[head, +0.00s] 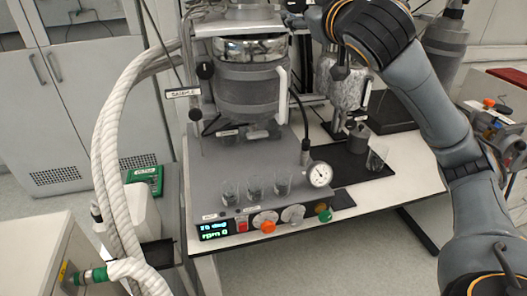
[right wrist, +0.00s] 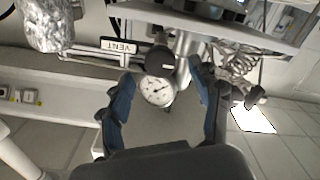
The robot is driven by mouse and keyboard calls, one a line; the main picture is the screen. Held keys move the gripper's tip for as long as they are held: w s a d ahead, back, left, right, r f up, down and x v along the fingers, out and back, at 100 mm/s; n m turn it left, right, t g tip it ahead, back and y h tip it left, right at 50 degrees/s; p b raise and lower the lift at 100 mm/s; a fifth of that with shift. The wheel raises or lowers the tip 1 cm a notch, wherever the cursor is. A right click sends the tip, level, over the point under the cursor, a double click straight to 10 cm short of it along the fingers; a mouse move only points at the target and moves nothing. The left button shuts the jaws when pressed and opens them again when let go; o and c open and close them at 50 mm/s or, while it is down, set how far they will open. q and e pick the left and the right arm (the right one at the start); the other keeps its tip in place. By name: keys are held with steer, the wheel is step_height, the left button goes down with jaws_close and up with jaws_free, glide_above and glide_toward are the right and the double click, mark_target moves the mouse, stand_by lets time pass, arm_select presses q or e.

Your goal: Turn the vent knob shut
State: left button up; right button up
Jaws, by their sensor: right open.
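The black vent knob (right wrist: 160,60) shows in the right wrist view, just right of the "VENT" label (right wrist: 120,47), with a short pale mark on its face. A round white gauge (right wrist: 157,91) is just below it in the picture. My right gripper (right wrist: 160,73) is open, its two blue fingers spread on either side of the knob and gauge. Nothing is gripped, and I cannot tell whether a finger touches the knob. In the head view my right arm reaches to the top edge and hides the vent area. My left gripper is not in view.
In the head view the reactor vessel (head: 247,88) stands on a grey base with glass vials (head: 255,187), a gauge (head: 320,174) and front knobs (head: 265,222). Thick white hoses (head: 105,150) run down the left. A foil-wrapped vessel (right wrist: 48,22) is left of the vent label.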

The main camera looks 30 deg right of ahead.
steer(key=b+v, duration=0.2)
steer(key=v, duration=0.6)
steer(key=w+a+f+g+y, duration=0.1)
steer(key=w+a+f+g, duration=0.1)
steer(key=f, duration=1.3)
steer(key=w+a+f+n+g+y, duration=0.1)
steer(key=w+a+f, duration=0.4)
steer(key=f, duration=1)
steer(key=shift+w+g+y, duration=0.7)
steer(key=shift+w+g, duration=0.1)
steer(key=shift+g, duration=0.4)
